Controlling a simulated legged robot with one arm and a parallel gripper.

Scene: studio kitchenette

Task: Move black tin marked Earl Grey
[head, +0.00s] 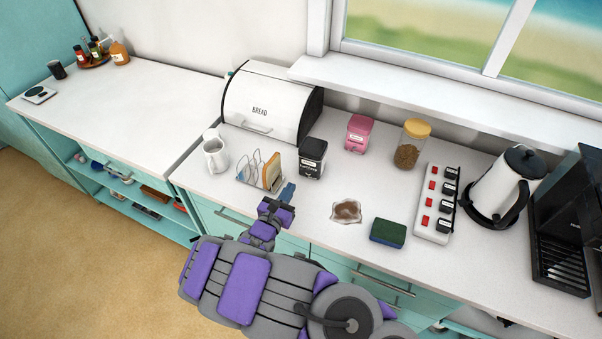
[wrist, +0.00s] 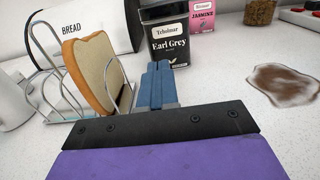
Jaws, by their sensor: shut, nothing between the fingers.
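The black tin marked Earl Grey (head: 312,158) stands upright on the white counter, between the toast rack and the pink tin. In the wrist view the tin (wrist: 166,28) is straight ahead, its label facing me and its lower part partly hidden by my fingers. My gripper (head: 288,192) is in front of the tin, at its near left side, close to the toast rack. In the wrist view my gripper (wrist: 157,85) has its blue fingers together with nothing between them. I cannot tell whether the fingertips touch the tin.
A toast rack (head: 250,168) with a bread slice (head: 272,172) stands left of my gripper. The white bread bin (head: 265,103) is behind it, a pink Jasmine tin (head: 359,133) behind right. A brown spill (head: 346,211) and a sponge (head: 388,233) lie to the right. The left counter is mostly clear.

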